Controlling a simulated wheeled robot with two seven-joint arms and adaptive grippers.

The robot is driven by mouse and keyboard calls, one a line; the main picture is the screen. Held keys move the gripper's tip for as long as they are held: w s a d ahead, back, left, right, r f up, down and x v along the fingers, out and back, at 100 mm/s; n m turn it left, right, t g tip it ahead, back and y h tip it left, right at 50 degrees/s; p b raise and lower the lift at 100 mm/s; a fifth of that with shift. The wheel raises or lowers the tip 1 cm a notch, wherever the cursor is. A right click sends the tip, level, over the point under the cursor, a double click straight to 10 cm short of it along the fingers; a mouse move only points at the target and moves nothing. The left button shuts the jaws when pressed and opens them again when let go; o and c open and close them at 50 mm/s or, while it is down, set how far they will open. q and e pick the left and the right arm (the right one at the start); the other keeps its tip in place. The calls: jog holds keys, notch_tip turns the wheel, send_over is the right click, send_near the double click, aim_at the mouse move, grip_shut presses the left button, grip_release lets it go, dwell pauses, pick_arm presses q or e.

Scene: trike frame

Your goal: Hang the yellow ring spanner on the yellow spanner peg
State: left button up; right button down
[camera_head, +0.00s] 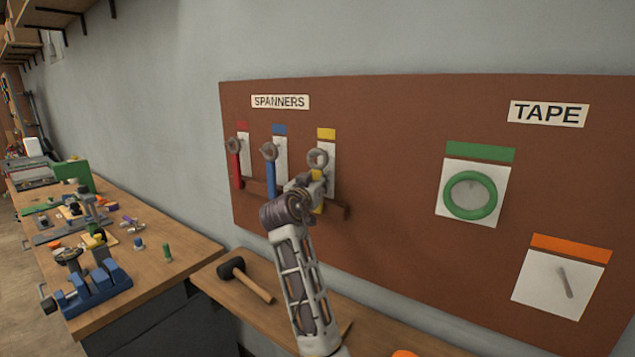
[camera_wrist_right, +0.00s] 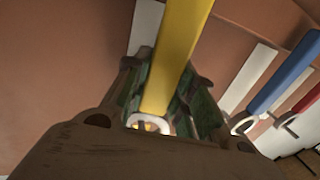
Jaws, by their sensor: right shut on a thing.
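The yellow ring spanner (camera_head: 318,206) is upright against the board, its grey ring (camera_head: 317,158) at the top, in front of the white card under the yellow label (camera_head: 326,134). My right gripper (camera_head: 306,184) is shut on its yellow handle below the ring. The right wrist view shows the yellow handle (camera_wrist_right: 178,50) between the fingers (camera_wrist_right: 165,95). The yellow spanner peg is hidden behind the ring and gripper, so I cannot tell whether it passes through the ring. My left gripper is not in view.
A red spanner (camera_head: 236,168) and a blue spanner (camera_head: 270,178) hang just left on the brown board (camera_head: 400,130). A green tape roll (camera_head: 470,195) hangs right. Below, a mallet (camera_head: 245,279) lies on the bench. A cluttered workbench (camera_head: 150,275) stands left.

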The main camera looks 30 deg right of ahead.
jog(key=c, duration=1.1)
grip_release()
jog(key=shift+s+a, duration=0.1)
jog(key=shift+a, duration=0.05)
jog(key=v, duration=0.7)
jog(key=shift+s+f, duration=0.1)
